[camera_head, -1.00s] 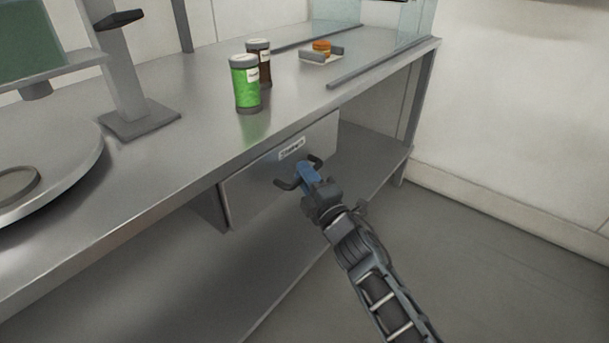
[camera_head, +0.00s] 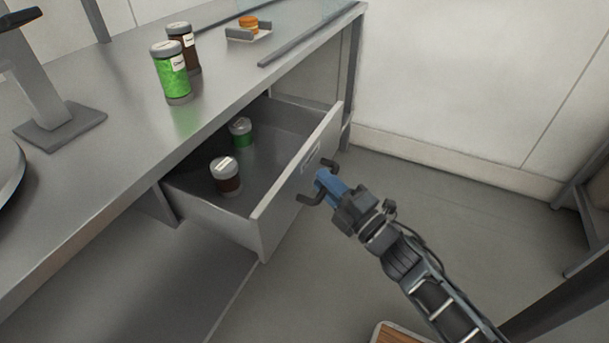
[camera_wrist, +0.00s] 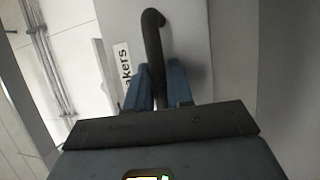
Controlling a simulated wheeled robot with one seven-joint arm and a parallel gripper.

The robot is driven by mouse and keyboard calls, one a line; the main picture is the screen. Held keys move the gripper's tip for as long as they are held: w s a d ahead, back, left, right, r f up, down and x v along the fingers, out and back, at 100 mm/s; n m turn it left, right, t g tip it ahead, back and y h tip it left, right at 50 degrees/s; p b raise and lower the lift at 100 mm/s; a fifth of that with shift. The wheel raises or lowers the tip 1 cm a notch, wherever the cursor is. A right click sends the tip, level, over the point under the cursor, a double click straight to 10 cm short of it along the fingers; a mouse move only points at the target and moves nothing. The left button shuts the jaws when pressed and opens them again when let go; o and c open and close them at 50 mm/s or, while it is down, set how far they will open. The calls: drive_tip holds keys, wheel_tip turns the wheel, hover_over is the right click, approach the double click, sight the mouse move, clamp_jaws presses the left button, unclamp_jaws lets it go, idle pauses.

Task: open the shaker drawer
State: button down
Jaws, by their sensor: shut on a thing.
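The shaker drawer (camera_head: 215,222) stands pulled out from under the steel counter in the head view. Inside it are a brown shaker (camera_head: 226,178) nearer the front-left and a green shaker (camera_head: 241,133) farther back, both with grey lids. My gripper (camera_head: 325,186) is shut on the dark bar handle (camera_head: 310,198) on the drawer front (camera_head: 291,190). In the wrist view the blue fingers sit on both sides of the handle (camera_wrist: 154,50). A label (camera_wrist: 124,68) reading "akers" shows beside it, partly cut off.
A green shaker (camera_head: 172,75) and a brown shaker (camera_head: 184,48) stand on the counter (camera_head: 120,130) above the drawer. A small tray (camera_head: 248,34) with an orange-brown item is farther back. A wooden-topped thing (camera_head: 395,335) shows at the bottom edge.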

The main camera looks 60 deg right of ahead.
drive_tip(key=shift+s, duration=0.9)
drive_tip(key=c, duration=1.1)
unclamp_jaws()
drive_tip(key=b+v, duration=0.1)
drive_tip(key=v, duration=0.6)
drive_tip(key=shift+s, duration=0.4)
drive_tip(key=shift+a+f, duration=0.1)
drive_tip(key=s+a+r+m+g+y+p, duration=0.2)
drive_tip(key=a+r+m, duration=0.4)
drive_tip(key=a, duration=0.4)
drive_tip(key=s+a+r+m+g+y+p, duration=0.1)
drive_tip(key=s+a+r+m+y+p, duration=0.2)
drive_tip(key=a, duration=0.7)
drive_tip(key=s+r+m+y, duration=0.2)
drive_tip(key=s+r+m, duration=0.2)
drive_tip(key=shift+a+g+p, duration=0.2)
drive_tip(key=shift+g+p, duration=0.2)
